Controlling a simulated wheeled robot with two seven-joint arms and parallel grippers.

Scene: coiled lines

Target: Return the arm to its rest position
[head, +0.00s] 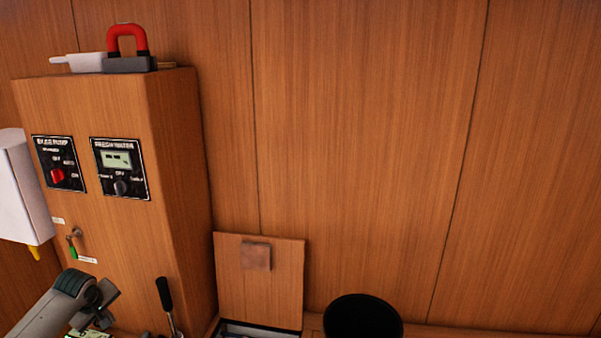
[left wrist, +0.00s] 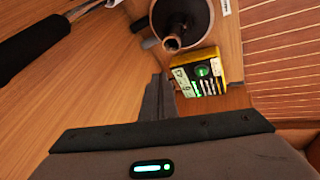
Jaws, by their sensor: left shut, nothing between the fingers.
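My left arm (head: 50,305) comes in from the lower left in the head view, in front of the wooden cabinet. Its dark end shows there, but the fingertips are hard to make out. In the left wrist view my left gripper (left wrist: 158,82) has its fingers together with nothing held. The fingertips point toward a yellow-edged box (left wrist: 198,75) with a green and white face; I cannot tell whether they touch it. My right gripper is not in view.
The wooden cabinet (head: 180,140) carries two black switch panels. A black-handled lever (head: 165,295) stands near my left arm; a similar black handle (left wrist: 35,40) shows in the wrist view. A raised hatch lid (head: 285,275) and black bin (head: 362,318) are right.

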